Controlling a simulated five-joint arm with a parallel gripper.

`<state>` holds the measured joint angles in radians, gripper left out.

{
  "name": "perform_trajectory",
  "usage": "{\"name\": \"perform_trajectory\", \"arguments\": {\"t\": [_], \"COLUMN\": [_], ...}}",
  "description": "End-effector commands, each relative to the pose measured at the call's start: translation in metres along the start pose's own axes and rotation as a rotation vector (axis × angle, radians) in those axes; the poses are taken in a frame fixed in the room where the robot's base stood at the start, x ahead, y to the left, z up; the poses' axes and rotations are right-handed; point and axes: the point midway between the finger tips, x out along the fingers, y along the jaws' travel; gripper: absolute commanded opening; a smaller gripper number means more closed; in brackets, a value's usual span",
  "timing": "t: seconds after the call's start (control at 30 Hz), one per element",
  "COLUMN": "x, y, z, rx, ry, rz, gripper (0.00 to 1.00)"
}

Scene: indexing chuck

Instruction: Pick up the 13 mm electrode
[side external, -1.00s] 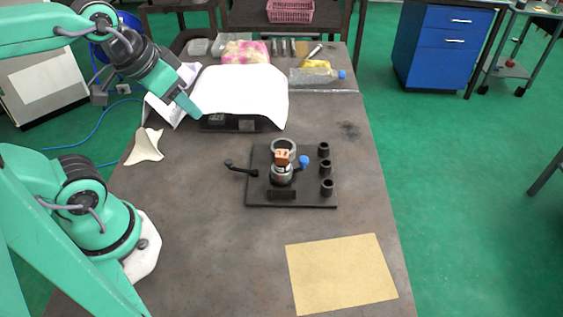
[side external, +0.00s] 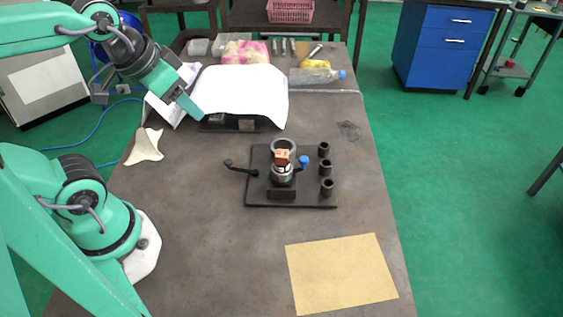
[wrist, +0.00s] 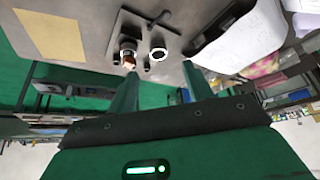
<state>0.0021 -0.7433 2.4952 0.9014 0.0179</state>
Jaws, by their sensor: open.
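A copper-coloured block (side external: 282,157), which looks like the electrode, sits upright on top of a silver and black chuck (side external: 282,174) in the side view. Its size cannot be read. The block also shows in the wrist view (wrist: 128,61), above the left finger and apart from it. A grey ring (side external: 283,146) stands just behind the block. A black lever (side external: 240,170) reaches left from the chuck. My gripper (side external: 192,108) is to the left of the chuck, near the white paper. In the wrist view my gripper (wrist: 160,82) is open, with nothing between its fingers.
Three black sockets (side external: 326,167) line the right of the black base plate (side external: 262,201). A blue knob (side external: 304,162) stands by the chuck. White paper (side external: 245,88) drapes over a dark box behind. A tan sheet (side external: 341,274) lies in front.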

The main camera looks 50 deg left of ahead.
Motion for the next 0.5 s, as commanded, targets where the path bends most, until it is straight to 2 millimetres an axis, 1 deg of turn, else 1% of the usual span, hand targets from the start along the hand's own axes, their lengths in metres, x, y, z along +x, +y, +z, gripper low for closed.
{"name": "perform_trajectory", "arguments": {"t": [0.17,0.27,0.5], "x": [0.002,0.005,0.016], "y": [0.003,0.006,0.018], "z": [-0.007,-0.013,-0.035], "rx": [0.110,0.223,0.590], "ry": [-0.025,-0.048,-0.114], "rz": [0.008,0.018,0.064], "gripper": [0.51,0.51,0.51]}}
